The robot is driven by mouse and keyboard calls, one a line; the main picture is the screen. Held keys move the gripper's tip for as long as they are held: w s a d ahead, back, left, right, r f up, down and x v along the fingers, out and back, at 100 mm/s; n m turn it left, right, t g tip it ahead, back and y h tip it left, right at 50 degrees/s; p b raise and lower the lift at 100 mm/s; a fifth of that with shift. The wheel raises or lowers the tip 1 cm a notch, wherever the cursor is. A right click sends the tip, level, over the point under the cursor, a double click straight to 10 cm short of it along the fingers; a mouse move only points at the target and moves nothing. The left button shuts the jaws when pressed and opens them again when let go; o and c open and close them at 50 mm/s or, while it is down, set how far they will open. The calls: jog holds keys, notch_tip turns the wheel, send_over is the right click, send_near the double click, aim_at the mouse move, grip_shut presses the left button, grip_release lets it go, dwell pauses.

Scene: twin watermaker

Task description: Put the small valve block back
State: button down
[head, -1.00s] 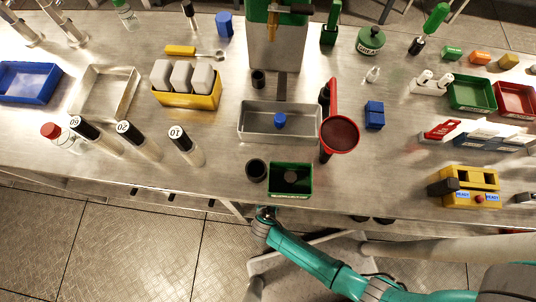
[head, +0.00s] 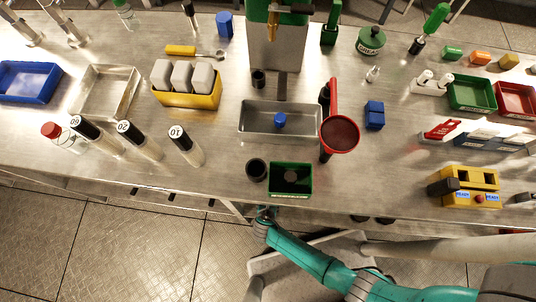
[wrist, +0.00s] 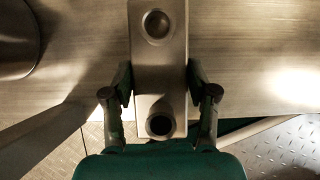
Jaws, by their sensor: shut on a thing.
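The small valve block (wrist: 158,75) is a grey metal block with a round dome near its far end and a dark round hole near its close end. It fills the middle of the wrist view. My gripper (wrist: 160,88) is shut on it, one finger on each side. In the head view my gripper (head: 265,213) is at the front edge of the bench, below the black cup (head: 257,170) and the green bin (head: 291,194). I cannot make out the block in the head view.
A grey metal tray (head: 250,131) with a blue knob (head: 280,120) inside stands behind the green bin. A red-rimmed round sieve (head: 340,135) is to its right. Numbered bottles (head: 188,146) stand to the left. Bare bench lies right of the green bin.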

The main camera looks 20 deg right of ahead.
jog(key=shift+c, duration=1.6)
grip_release()
jog(key=v, duration=1.2)
